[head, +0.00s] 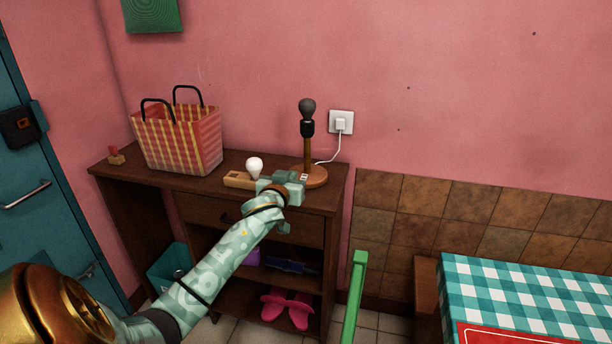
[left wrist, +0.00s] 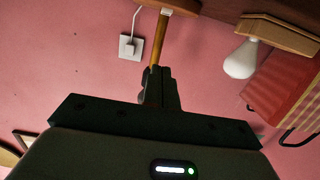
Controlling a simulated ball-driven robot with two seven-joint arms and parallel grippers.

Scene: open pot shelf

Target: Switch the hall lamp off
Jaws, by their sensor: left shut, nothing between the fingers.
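The hall lamp (head: 307,129) stands on the dark wooden shelf unit (head: 235,200), with a brown pole, a black socket and a dark grey bulb that shows no glow. Its round wooden base (head: 318,178) carries a small pale switch (head: 304,177). My left gripper (head: 297,183) is shut and empty at the front left of the base; I cannot tell whether it touches the switch. In the left wrist view, the shut fingers (left wrist: 158,88) cover part of the lamp pole (left wrist: 160,38). My right gripper is not in view.
A white bulb (head: 254,167) in a wooden holder (head: 239,180) stands left of the gripper. A checked basket (head: 178,140) is farther left. The lamp's cord runs to a wall socket (head: 341,122). A green bar (head: 354,300) and a checked tablecloth (head: 530,295) are at the right.

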